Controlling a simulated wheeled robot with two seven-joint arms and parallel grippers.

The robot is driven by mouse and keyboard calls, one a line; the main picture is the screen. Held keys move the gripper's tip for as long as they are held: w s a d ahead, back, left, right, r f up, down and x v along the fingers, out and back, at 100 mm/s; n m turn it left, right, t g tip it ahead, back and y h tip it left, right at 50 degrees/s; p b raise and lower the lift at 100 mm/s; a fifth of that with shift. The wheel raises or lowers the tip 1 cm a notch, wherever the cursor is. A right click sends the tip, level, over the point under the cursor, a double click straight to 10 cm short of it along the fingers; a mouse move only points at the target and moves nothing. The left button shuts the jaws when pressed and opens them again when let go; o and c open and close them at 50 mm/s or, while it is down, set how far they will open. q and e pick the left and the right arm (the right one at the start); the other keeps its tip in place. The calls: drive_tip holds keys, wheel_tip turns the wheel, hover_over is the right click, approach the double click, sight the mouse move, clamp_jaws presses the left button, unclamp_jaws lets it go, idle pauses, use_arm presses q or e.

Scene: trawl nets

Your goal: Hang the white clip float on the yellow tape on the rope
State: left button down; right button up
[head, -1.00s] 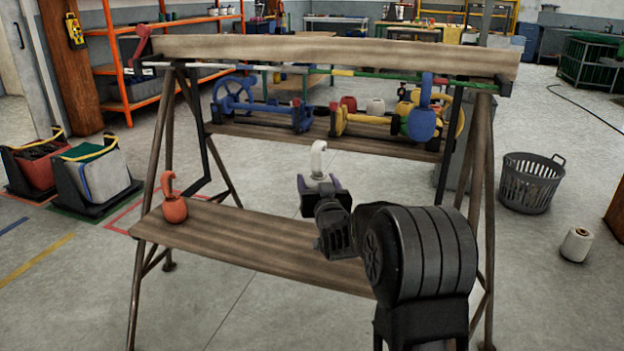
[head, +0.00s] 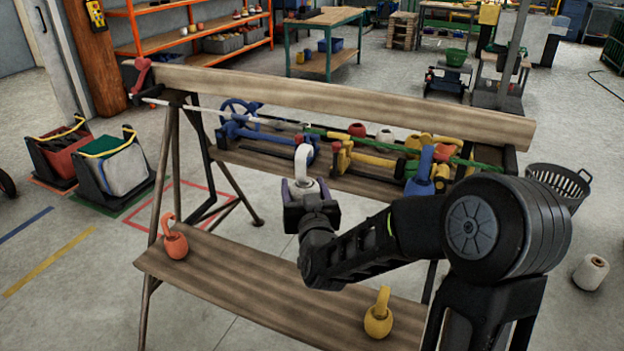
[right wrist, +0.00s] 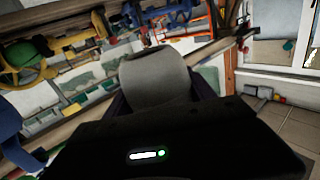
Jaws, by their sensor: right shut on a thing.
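The white clip float (head: 303,185) is upright in my right gripper (head: 308,203), its hook pointing up. It shows as a large grey-white body in the right wrist view (right wrist: 155,78), between the jaws. In the head view its hook overlaps the shelf items behind it, below the line of the rope (head: 345,136); I see no contact between them. The rope runs under the wooden beam, pale at the left and green farther right. I cannot clearly pick out the yellow tape. A blue clip float (head: 421,178) hangs towards the rope's right end. My left gripper is out of view.
An orange float (head: 175,244) and a yellow float (head: 378,318) stand on the lower plank (head: 265,283). The beam (head: 330,98) spans above the rope. Blue and yellow gear crowds the shelf behind. A grey basket (head: 560,185) is at the right.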

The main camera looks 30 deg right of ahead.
drive_tip(key=shift+s+a+r, duration=0.15)
drive_tip(key=shift+a+r, duration=0.15)
drive_tip(key=shift+a, duration=0.05)
drive_tip(key=shift+d+f, duration=0.1)
drive_tip(key=shift+d, duration=0.1)
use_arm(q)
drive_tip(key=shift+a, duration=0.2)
